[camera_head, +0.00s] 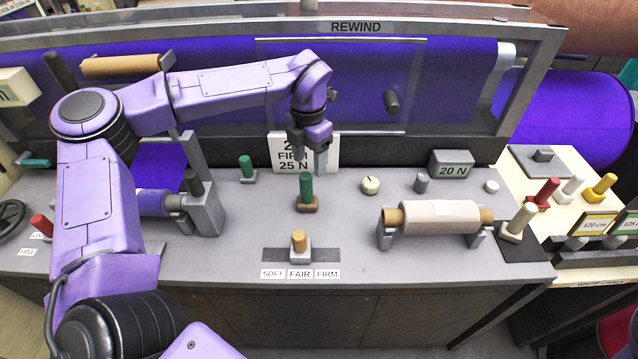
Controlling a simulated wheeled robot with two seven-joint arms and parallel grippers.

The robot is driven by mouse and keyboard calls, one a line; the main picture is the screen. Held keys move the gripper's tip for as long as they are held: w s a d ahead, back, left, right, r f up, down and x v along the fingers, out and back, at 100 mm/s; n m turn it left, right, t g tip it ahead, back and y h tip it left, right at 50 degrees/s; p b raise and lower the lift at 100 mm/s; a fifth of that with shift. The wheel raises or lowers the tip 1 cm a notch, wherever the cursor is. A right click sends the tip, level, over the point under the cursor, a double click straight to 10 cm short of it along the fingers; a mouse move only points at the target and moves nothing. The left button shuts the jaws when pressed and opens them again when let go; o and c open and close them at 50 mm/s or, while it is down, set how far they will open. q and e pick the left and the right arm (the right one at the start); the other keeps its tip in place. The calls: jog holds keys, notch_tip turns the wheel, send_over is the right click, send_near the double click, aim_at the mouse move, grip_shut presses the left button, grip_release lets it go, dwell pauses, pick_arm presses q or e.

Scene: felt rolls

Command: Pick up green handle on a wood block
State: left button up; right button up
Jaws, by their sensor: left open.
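The green handle on a wood block (306,188) stands upright near the middle of the grey bench, its brown block at its foot. My left gripper (308,168) is just above and behind it in the picture, pointing down with its fingers apart and nothing between them. I cannot tell whether a finger touches the handle's top. A second, smaller green handle (246,167) stands to the left on a grey base. My right gripper is not in view.
A yellow-tan handle (299,241) stands on a dark slot with SOFT, FAIR, FIRM labels in front. A cream dial (370,185), a grey knob (421,183) and a felt roll on a cradle (438,217) are to the right. The framed rewind panel (355,27) rises behind.

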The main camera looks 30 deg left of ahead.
aim_at(307, 186)
pick_arm(q)
jog(key=s+f, duration=0.2)
jog(key=shift+s+a+f+p, duration=0.2)
jog(key=shift+s+f+p, duration=0.15)
jog(key=shift+p, duration=0.05)
jog(key=f, duration=0.2)
jog(key=w+f+p, duration=0.1)
jog(key=f, duration=0.1)
jog(key=w+f, duration=0.1)
jog(key=shift+d+f+p, duration=0.1)
jog(key=shift+f+p, duration=0.3)
jog(key=shift+s+r, duration=0.15)
jog(key=shift+s, duration=0.25)
jog(key=c, duration=0.3)
grip_shut()
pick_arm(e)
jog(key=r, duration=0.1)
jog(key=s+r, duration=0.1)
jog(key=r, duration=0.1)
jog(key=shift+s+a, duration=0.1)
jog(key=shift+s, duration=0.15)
